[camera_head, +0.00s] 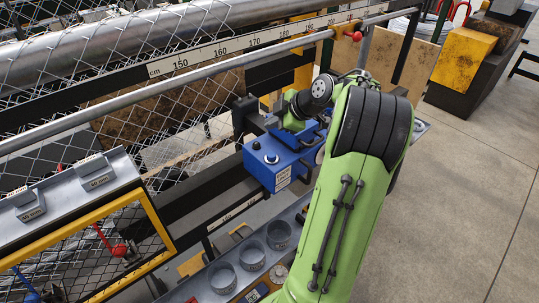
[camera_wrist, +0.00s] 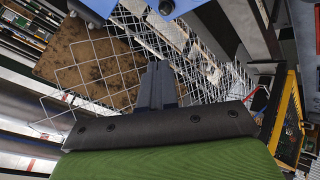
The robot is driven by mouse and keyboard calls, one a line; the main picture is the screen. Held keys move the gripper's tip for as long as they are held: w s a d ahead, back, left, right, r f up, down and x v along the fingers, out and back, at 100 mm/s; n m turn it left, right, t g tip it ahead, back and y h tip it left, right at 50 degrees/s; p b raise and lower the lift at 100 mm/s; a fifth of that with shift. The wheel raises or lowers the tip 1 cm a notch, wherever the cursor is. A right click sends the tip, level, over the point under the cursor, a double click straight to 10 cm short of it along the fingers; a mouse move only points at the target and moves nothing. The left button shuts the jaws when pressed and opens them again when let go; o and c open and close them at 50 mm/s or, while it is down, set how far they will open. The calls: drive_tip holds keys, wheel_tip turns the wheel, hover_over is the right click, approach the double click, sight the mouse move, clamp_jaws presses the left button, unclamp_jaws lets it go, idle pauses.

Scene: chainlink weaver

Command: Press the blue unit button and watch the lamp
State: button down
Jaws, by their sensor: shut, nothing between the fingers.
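The blue unit (camera_head: 268,168) is a box on the rail side of the frame, left of my green arm in the head view. Its top carries a small dark knob and a round dark-centred fitting (camera_head: 271,158); I cannot tell which is button or lamp, or whether any lamp is lit. My gripper (camera_wrist: 157,72) is shut and empty, below that fitting in the picture. In the head view it is by the unit's far side, partly hidden by the arm.
Chain-link mesh (camera_head: 190,95) and a long cm scale bar (camera_head: 215,52) run behind the unit. A tray with several grey cups (camera_head: 251,256) lies below. A yellow-edged guard (camera_head: 155,215) stands at left. Open concrete floor (camera_head: 470,170) is at right.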

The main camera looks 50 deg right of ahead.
sight(274, 156)
wheel_tip(274, 156, down, 8)
drive_tip(key=b, duration=0.5)
drive_tip(key=shift+d+b, duration=0.1)
drive_tip(key=shift+b, duration=0.2)
drive_tip(key=shift+s+f, duration=0.1)
drive_tip(key=shift+f, duration=0.15)
idle(1.2)
drive_tip(key=shift+f+b, duration=0.4)
drive_tip(key=shift+b, duration=0.4)
drive_tip(key=shift+f+b, duration=0.45)
drive_tip(key=shift+b, duration=0.05)
idle(0.5)
drive_tip(key=shift+r+p, duration=0.6)
drive_tip(key=shift+r, duration=0.3)
